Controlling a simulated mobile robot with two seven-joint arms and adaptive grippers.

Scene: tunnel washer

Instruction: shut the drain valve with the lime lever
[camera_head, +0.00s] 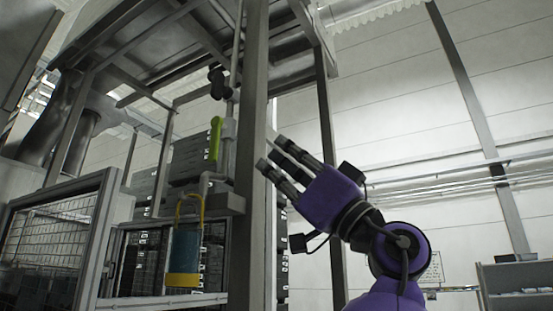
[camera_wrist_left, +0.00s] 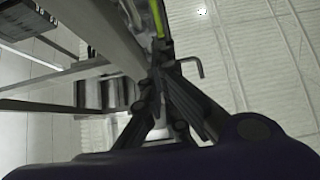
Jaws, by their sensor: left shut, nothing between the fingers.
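The lime lever (camera_head: 215,138) stands nearly upright beside a pale vertical pipe (camera_head: 230,150), left of a steel post. In the left wrist view the lime lever (camera_wrist_left: 158,18) shows at the top, beyond the fingertips; the depth gap is hard to judge. The drain valve body behind the lever is small and unclear. My left gripper (camera_head: 270,154), purple with dark fingers, is right of the lever in the head view, its fingers pointing up-left toward the post. It is shut and empty, apart from the lever; its fingers also show in the left wrist view (camera_wrist_left: 163,78). My right gripper is out of view.
The steel post (camera_head: 251,150) stands between lever and gripper in the head view. A blue container with yellow trim (camera_head: 186,248) hangs below the lever. A mesh guard (camera_head: 60,235) stands at left. A shelf (camera_head: 515,285) is at lower right.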

